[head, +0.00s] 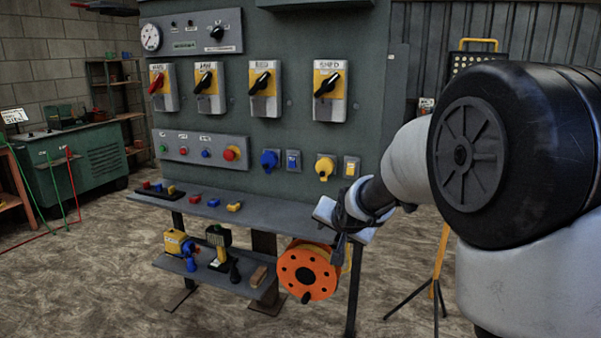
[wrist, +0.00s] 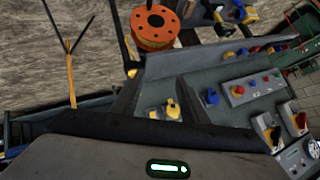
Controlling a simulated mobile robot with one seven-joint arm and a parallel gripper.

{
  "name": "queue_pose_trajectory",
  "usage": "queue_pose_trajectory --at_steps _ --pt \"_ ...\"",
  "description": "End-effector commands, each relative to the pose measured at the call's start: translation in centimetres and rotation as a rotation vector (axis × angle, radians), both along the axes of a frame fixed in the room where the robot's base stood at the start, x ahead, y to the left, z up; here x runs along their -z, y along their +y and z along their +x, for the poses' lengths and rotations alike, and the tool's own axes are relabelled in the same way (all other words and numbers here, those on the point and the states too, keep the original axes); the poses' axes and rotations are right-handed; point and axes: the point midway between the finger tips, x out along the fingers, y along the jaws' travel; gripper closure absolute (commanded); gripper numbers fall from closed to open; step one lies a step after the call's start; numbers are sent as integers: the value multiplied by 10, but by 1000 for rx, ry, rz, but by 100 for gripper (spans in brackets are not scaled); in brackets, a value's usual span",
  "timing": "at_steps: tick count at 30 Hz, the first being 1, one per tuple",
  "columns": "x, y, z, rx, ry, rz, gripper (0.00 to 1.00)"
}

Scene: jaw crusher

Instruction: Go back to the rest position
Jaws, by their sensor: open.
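My gripper (head: 340,215) is at the end of my arm, in front of the right part of the grey control panel (head: 215,110) in the head view. It is open, and I see nothing held in it. It is small and partly hidden by my own wrist, so its fingertips are hard to make out.
The panel carries several rotary switches (head: 263,90), a blue socket (head: 269,160) and a yellow socket (head: 325,167). A shelf (head: 230,207) holds small coloured parts; a lower shelf (head: 215,275) holds tools. A yellow tripod lamp (head: 440,265) stands behind my arm. Floor at left is open.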

Motion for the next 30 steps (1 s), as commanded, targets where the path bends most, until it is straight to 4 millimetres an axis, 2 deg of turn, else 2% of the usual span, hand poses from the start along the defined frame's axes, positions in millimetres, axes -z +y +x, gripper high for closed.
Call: queue_pose_trajectory --at_steps 1,5,6,9,12,15,24,25,26,30 --pt "-22 -7 -27 -20 14 -33 59" --pt "-51 -23 -101 -86 88 -127 59" --pt "-58 -27 -125 -106 110 -154 59" --pt "-67 -37 -184 -157 167 -213 59" --pt "-69 -44 -234 -201 215 -259 59" --pt "-66 -49 -274 -239 253 -294 59" --pt "-50 -58 -365 -330 342 -367 59" --pt "-52 -59 -371 -337 349 -372 59" --pt "-69 -59 -368 -336 349 -370 59" --pt "-99 -58 -367 -335 350 -368 59"
